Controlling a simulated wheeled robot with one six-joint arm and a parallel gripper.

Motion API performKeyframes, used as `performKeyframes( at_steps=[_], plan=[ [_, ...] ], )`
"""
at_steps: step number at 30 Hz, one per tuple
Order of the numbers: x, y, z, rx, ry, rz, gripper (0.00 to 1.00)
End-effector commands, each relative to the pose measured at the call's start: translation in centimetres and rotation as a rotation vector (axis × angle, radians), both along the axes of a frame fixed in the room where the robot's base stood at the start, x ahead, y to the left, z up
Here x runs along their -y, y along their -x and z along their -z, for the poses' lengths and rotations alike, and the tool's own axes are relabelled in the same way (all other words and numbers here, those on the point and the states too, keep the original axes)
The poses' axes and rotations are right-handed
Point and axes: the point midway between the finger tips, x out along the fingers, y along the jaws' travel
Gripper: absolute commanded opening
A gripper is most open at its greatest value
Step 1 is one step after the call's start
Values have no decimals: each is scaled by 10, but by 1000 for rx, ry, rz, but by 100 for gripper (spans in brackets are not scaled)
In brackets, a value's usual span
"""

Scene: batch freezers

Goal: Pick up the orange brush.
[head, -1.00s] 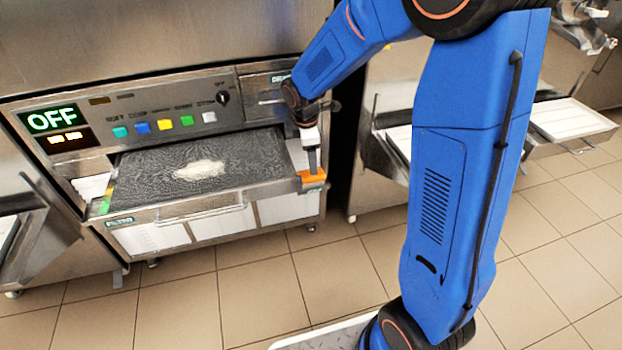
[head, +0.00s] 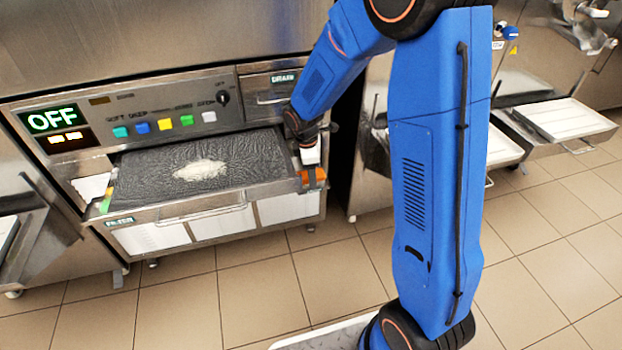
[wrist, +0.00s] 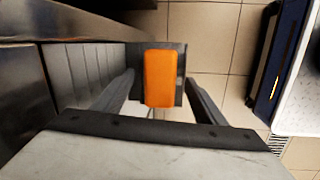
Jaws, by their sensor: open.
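The orange brush (head: 320,174) lies at the right front corner of the freezer's pulled-out tray section, partly hidden behind my gripper in the head view. In the wrist view the brush (wrist: 160,78) shows as an orange block on a dark ledge, between the two fingers. My gripper (head: 308,182) is open and points down at the brush. In the wrist view the gripper (wrist: 158,92) has one dark finger on each side of the brush, with a gap to each. Whether the fingers are level with the brush I cannot tell.
The filter tray (head: 150,180) left of the brush holds a dark wrinkled sheet with a pale patch. A control panel (head: 150,112) reading OFF stands behind it. A neighbouring machine with white trays (head: 562,124) is to the right. The tiled floor (head: 240,295) in front is clear.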

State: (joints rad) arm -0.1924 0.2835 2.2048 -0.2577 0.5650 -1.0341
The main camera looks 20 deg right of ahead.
Motion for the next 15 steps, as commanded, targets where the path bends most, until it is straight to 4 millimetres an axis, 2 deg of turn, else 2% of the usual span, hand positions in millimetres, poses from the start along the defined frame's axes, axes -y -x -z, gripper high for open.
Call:
performKeyframes(
  at_steps=[15],
  plan=[
    [0, 0, 4, 0, 0, 0, 65]
  ],
)
